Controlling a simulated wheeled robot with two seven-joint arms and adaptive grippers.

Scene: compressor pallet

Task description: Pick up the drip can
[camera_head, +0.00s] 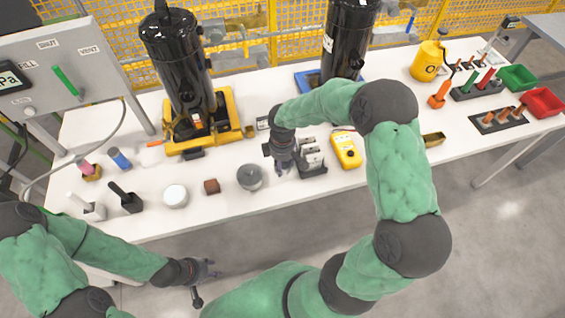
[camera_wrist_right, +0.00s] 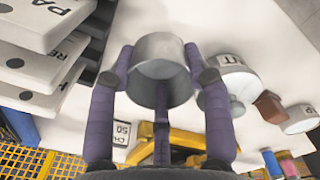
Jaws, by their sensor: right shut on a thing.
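The drip can (camera_wrist_right: 160,68), a small grey open-topped metal can, sits between the purple fingers of my right gripper in the right wrist view. The fingers close around its wall. In the head view my right gripper (camera_head: 283,168) points down over the table, just left of the stacked labelled blocks, and largely hides the can. I cannot tell if the can touches the table. My left gripper (camera_head: 209,269) hangs empty in front of the table's front edge, its fingers apart.
Labelled blocks (camera_head: 312,157) and a yellow meter (camera_head: 346,150) stand to the right.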

